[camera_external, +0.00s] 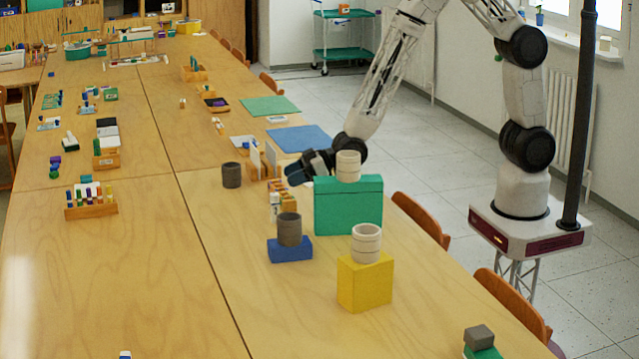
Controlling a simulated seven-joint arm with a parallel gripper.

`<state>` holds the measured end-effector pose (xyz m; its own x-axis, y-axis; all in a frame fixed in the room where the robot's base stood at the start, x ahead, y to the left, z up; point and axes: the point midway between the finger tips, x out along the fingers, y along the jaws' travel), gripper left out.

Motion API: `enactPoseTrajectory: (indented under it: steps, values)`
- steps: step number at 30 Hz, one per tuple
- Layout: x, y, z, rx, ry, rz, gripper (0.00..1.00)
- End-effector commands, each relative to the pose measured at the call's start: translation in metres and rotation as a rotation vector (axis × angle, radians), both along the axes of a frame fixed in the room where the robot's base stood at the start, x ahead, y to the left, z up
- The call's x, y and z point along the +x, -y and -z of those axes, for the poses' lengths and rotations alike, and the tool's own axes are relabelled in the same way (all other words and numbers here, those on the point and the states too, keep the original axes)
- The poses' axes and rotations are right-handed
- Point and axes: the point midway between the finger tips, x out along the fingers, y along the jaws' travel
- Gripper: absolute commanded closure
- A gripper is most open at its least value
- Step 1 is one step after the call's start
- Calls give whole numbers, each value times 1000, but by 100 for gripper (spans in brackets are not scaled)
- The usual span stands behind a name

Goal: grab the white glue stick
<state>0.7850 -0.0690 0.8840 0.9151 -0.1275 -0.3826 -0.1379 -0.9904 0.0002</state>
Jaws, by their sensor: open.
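A small white upright cylinder (275,206), which looks like a glue stick, stands on the table just left of the green box. It is small in the picture, so I cannot be sure what it is. My gripper (293,174) is dark and reaches in from the right behind the green box (348,207). It is open, above and slightly right of the white cylinder in the picture, and apart from it. The box and the cup on it partly hide my wrist. I see nothing held in the fingers.
A grey cup (231,175) stands left of my gripper. A dark cup (289,229) sits on a blue block (290,249), and a pale cup (366,243) on a yellow block (365,283). Wooden holders (285,193) crowd the gripper. The table's left front is mostly clear.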

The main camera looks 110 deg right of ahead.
Motion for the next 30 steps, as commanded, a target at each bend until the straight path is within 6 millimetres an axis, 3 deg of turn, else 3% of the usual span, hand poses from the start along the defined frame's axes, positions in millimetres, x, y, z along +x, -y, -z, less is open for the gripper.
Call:
enactPoseTrajectory:
  steps: [1, 7, 22, 30]
  values:
    - [0, 0, 11, 0, -3, 0, 41]
    - [0, 0, 30, 0, -1, 0, 41]
    - [1, 0, 34, 0, 0, 0, 41]
    - [12, 2, 40, 0, -1, 0, 41]
